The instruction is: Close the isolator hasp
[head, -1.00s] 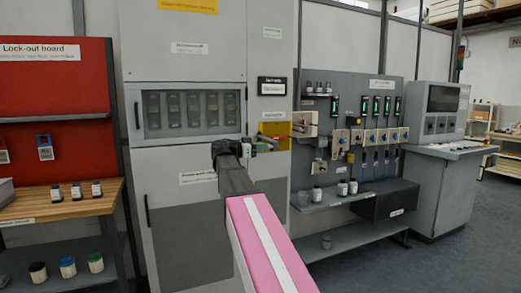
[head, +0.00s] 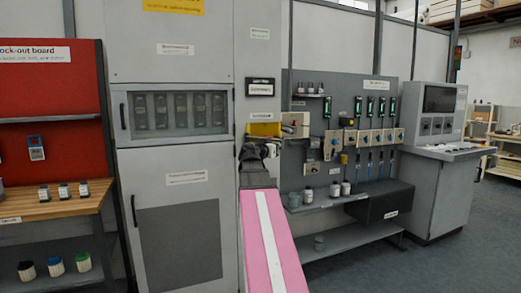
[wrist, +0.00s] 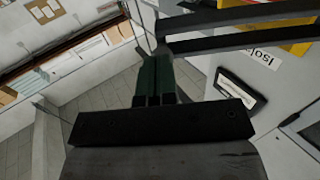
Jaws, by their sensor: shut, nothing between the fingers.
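The yellow isolator plate (head: 264,129) is on the narrow grey column right of the cabinet doors. It also shows at the upper right of the wrist view (wrist: 300,22). My gripper (head: 258,148) is just below and in front of it in the head view, covering part of that area. In the wrist view my dark green fingers (wrist: 155,80) are together and empty. Two dark bars (wrist: 240,28) run from near the fingertips toward the yellow plate. I cannot tell whether they are the hasp or whether the fingers touch them. The hasp's state is unclear.
A label starting "Isol" (wrist: 262,58) and a black-framed sign (wrist: 237,92) are on the panel beside my gripper. A grey box (head: 295,124) juts out right of the plate. The red lock-out board (head: 50,90) stands left; a console (head: 435,150) stands right.

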